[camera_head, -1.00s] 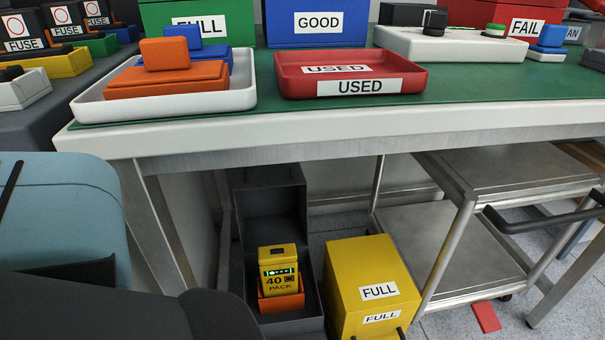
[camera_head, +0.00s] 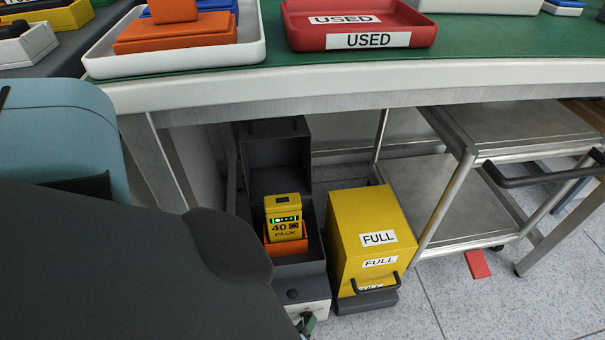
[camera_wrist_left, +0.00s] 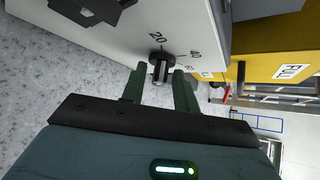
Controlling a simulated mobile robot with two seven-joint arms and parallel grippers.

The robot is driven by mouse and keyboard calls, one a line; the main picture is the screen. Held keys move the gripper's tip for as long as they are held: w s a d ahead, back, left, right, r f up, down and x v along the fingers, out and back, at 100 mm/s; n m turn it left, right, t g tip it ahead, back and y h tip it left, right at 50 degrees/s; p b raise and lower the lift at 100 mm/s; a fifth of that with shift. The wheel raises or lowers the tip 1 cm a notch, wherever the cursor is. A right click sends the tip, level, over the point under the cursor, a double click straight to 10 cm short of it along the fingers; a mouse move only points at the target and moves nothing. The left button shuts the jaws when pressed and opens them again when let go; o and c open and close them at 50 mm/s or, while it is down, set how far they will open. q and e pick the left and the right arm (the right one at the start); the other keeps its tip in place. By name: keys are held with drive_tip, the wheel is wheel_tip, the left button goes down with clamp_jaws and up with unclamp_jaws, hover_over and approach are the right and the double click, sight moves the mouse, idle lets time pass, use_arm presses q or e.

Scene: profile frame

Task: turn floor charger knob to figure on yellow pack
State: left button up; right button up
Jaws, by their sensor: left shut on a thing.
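The yellow pack (camera_head: 283,218) reads "40 PACK" and stands in an orange holder (camera_head: 286,247) in the dark grey floor charger (camera_head: 300,266) under the bench. In the left wrist view the charger's pale front panel (camera_wrist_left: 120,35) bears 20, 40 and a partly hidden figure around the black knob (camera_wrist_left: 161,60). My left gripper (camera_wrist_left: 160,80) has its green fingers on either side of the knob and is shut on it. Its fingertips also show at the charger's front in the head view (camera_head: 307,323). I cannot tell which figure the knob points to. My right gripper is out of view.
A yellow "FULL" box (camera_head: 345,225) with a black handle stands close to the right of the charger. A steel trolley (camera_head: 500,140) is farther right. The bench (camera_head: 360,95) with a red "USED" tray (camera_head: 290,32) overhangs above.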

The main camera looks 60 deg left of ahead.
use_arm(q)
drive_tip(key=g+p, duration=0.1)
drive_tip(key=m+g+p, duration=0.1)
drive_tip(key=p, duration=0.1)
drive_tip(key=shift+w+d+r, duration=0.1)
drive_tip(key=shift+w+r, duration=0.2)
drive_tip(key=shift+r, duration=0.1)
drive_tip(key=shift+w+m+g+y, duration=0.1)
drive_tip(key=shift+m+g+y, duration=0.2)
drive_tip(key=shift+g, duration=0.1)
clamp_jaws()
drive_tip(key=shift+w+f+m+g+y+p, duration=0.1)
drive_tip(key=shift+m+g+y+p, duration=0.35)
drive_tip(key=shift+g, duration=0.55)
drive_tip(key=shift+w+f+m+g+y+p, duration=0.1)
drive_tip(key=shift+m+g+y+p, duration=0.15)
drive_tip(key=shift+m+g+p, duration=0.45)
drive_tip(key=shift+g, duration=0.4)
drive_tip(key=o, duration=0.6)
unclamp_jaws()
drive_tip(key=shift+s+r, duration=0.1)
drive_tip(key=shift+s, duration=0.05)
